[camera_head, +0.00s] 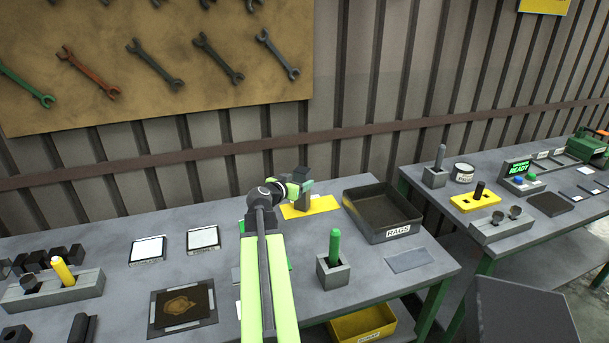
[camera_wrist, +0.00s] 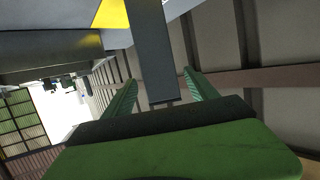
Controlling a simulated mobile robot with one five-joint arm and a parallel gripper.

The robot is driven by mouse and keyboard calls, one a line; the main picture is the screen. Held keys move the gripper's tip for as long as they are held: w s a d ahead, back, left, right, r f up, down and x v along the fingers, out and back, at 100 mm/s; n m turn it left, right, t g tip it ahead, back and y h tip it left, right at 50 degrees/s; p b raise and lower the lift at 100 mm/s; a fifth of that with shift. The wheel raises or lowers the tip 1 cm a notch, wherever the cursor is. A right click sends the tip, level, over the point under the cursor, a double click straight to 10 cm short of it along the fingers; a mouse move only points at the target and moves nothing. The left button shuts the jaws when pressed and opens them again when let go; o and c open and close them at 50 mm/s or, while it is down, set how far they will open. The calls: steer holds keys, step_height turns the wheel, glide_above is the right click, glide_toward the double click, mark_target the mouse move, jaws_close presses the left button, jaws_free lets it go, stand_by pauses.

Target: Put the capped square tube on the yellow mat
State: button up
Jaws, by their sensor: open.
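The yellow mat (camera_head: 322,206) lies near the back of the nearer table, and a corner of it shows in the wrist view (camera_wrist: 110,14). The grey capped square tube (camera_head: 303,203) appears to stand upright on the mat. In the wrist view its long grey body (camera_wrist: 154,45) runs between my fingers, with a dark end band near the palm. My gripper (camera_head: 302,186) is around the tube's upper part. In the wrist view my gripper (camera_wrist: 163,84) is open, with gaps between the green fingers and the tube. The tube's base is out of the wrist view.
A dark RAGS tray (camera_head: 404,232) stands right of the mat. A grey block (camera_head: 333,278) holding a green rod (camera_head: 334,245) stands nearer. Two white-faced panels (camera_head: 203,238) lie to the left. A corrugated wall is behind; a second table (camera_head: 430,190) is at the right.

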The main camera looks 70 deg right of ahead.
steer(key=p+v, duration=0.1)
steer(key=v, duration=0.4)
steer(key=shift+a+r, duration=0.1)
steer(key=shift+a, duration=0.15)
